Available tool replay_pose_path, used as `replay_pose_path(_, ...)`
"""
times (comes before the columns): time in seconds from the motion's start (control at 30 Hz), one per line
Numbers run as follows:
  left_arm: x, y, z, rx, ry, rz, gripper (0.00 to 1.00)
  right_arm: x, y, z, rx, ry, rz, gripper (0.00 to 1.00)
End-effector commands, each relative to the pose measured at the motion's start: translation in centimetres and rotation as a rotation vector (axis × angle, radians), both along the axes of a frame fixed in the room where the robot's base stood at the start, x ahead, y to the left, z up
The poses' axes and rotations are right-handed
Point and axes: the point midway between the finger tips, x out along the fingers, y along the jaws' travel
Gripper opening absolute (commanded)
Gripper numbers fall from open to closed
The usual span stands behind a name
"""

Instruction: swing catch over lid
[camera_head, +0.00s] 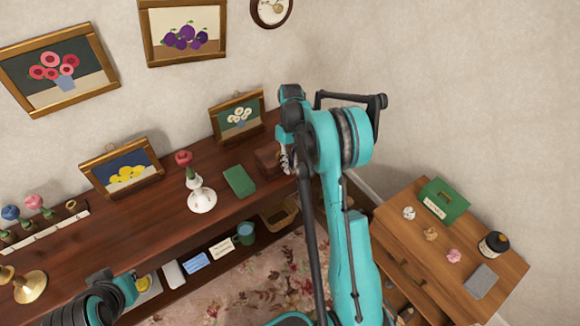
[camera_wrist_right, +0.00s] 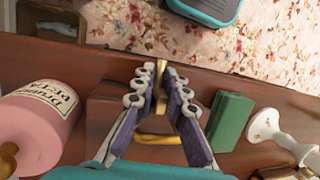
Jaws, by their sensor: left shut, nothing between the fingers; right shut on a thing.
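A small brown wooden box (camera_head: 268,160) sits on the dark wood shelf, partly hidden behind my right arm in the head view. In the right wrist view the box (camera_wrist_right: 104,112) lies under my right gripper (camera_wrist_right: 161,76). The gripper is shut on a narrow brass piece (camera_wrist_right: 162,66), which appears to be the catch. A curved brass part (camera_wrist_right: 158,138) shows between the fingers farther down. The fingers hide much of the box, so I cannot tell how the catch sits against the lid. My left gripper (camera_head: 122,284) is shut and empty at the lower left, away from the box.
A green book (camera_head: 239,181) and a white vase with a red flower (camera_head: 201,198) stand left of the box. A pink labelled bottle (camera_wrist_right: 42,122) is close on its other side. Framed pictures lean at the wall. A wooden cabinet (camera_head: 410,215) stands at right.

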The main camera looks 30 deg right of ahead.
Motion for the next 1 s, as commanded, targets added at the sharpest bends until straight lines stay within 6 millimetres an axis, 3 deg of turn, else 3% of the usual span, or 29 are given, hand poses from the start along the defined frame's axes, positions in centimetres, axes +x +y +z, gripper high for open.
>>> replay_pose_path(0.7, 0.00, 0.00, 0.16, 0.000, 0.000, 0.000, 0.00, 0.28, -0.32, 0.24, -0.012, 0.080, -0.005, 0.00)
replay_pose_path(0.73, 0.00, 0.00, 0.16, 0.000, 0.000, 0.000, 0.00, 0.28, -0.32, 0.24, -0.012, 0.080, -0.005, 0.20)
replay_pose_path(0.77, 0.00, 0.00, 0.16, 0.000, 0.000, 0.000, 0.00, 0.29, -0.32, 0.23, -0.011, 0.079, -0.005, 0.28)
replay_pose_path(1.0, 0.00, 0.00, 0.15, 0.000, 0.000, 0.000, 0.00, 0.28, -0.14, 0.22, -0.009, 0.079, -0.002, 0.31)
